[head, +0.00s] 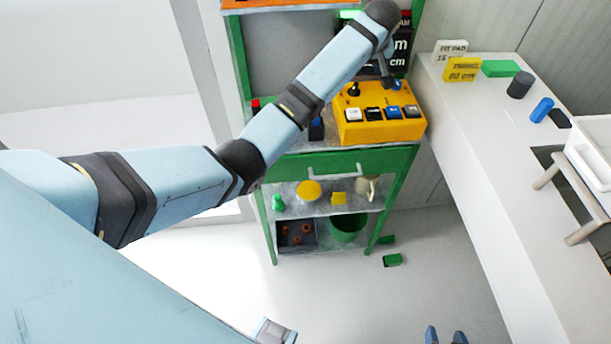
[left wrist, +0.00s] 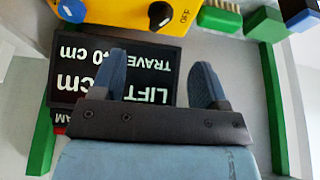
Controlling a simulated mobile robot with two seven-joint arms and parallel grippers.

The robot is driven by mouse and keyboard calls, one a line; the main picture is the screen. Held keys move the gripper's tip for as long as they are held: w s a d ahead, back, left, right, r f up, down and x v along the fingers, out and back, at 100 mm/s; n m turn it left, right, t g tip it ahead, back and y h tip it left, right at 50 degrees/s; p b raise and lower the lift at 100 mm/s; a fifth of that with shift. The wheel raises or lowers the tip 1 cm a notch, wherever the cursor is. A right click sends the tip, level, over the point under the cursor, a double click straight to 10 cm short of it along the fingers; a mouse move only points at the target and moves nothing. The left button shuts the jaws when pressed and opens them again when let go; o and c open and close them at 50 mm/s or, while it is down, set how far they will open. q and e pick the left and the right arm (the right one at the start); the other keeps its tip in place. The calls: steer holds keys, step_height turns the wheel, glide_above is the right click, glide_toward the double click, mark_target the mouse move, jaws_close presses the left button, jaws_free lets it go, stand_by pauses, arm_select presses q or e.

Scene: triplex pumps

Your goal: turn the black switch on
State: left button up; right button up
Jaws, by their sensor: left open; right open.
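The yellow control box (head: 350,129) stands on the green shelf unit. Its front row holds a white, a black and blue buttons; the black switch (head: 374,114) is second from the left. A black knob (head: 352,90) stands at the box's back left. The left wrist view shows the box (left wrist: 110,12) at the top, with a black knob (left wrist: 160,14) beside an "OFF" label. My left gripper (head: 392,82) is above the box's back edge; its fingers (left wrist: 159,68) are apart and empty. My right gripper (head: 445,335) is open at the bottom edge, far from the box.
A black sign (left wrist: 72,82) reading "LIFT TRAVEL" stands behind the box. A white counter (head: 490,180) at right carries blocks, a black cylinder (head: 520,85) and a white tray (head: 590,160). Lower shelves hold a green bin (head: 347,228). Green blocks (head: 392,260) lie on the floor.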

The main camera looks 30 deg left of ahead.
arm_select(q)
steer(key=s+f+m+h, duration=0.1)
steer(key=s+f+m, duration=0.1)
steer(key=s+f, duration=0.3)
steer(key=s+a+f+m+h+p, duration=0.1)
steer(key=s+f, duration=0.4)
steer(key=s, duration=0.7)
steer(key=s+a+f+m+t+p, duration=0.1)
steer(key=s+f+m, duration=0.1)
steer(key=s+f, duration=0.3)
steer(key=shift+s+f+m+h, duration=0.4)
steer(key=shift+s, duration=1.8)
steer(key=s+d+f+m+t+h+p, duration=0.1)
steer(key=s+m+t+p, duration=0.1)
steer(key=s, duration=0.6)
steer(key=s+d+f+m+t+h+p, duration=0.1)
steer(key=s+f+m+t+h+p, duration=0.1)
steer(key=s, duration=0.7)
steer(key=shift+t+p, duration=0.5)
steer(key=shift+t, duration=0.6)
